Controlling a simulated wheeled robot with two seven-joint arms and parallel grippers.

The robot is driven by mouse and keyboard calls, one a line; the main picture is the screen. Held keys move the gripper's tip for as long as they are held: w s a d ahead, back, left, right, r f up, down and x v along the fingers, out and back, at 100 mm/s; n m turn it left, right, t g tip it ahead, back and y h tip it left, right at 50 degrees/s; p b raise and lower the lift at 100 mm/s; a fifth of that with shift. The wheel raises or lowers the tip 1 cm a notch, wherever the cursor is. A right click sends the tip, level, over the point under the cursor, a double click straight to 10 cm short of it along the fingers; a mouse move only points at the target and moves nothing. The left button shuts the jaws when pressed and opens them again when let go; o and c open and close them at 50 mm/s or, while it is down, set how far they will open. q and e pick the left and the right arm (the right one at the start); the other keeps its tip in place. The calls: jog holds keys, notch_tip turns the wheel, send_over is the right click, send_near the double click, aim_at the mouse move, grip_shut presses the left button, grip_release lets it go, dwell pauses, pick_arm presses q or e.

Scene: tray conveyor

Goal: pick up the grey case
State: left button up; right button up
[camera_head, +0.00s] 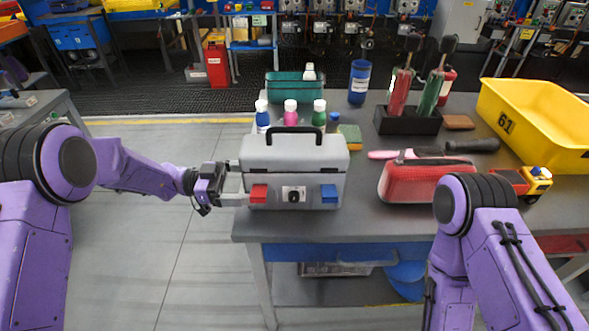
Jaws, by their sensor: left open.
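The grey case (310,160) stands upright at the front left corner of the grey table (265,225). It has a dark handle on top, and a red latch, a blue latch and a white label on its front. My left gripper (236,181) is at the left side of the case, its fingers pointing right. It is open, one finger near the lid and one lower near the red latch. I cannot tell whether the fingers touch the case. My right arm shows at the lower right, but its gripper is out of view.
Several small bottles (290,112) and a teal bin (295,87) stand behind the case. A red case (410,182), a toy truck (537,181), a yellow crate (545,118) and a black tool holder (407,122) are to its right. The floor left of the table is clear.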

aim_at(268, 181)
pick_arm(q)
jog(key=d+p, duration=0.1)
jog(key=d, duration=0.3)
jog(key=shift+w+d+r+p, duration=0.1)
jog(key=shift+w+d+p, duration=0.1)
jog(key=shift+p, duration=0.2)
jog(key=shift+s+d, duration=0.15)
jog(key=shift+d, duration=0.35)
jog(key=shift+a, duration=0.15)
jog(key=c, duration=1.3)
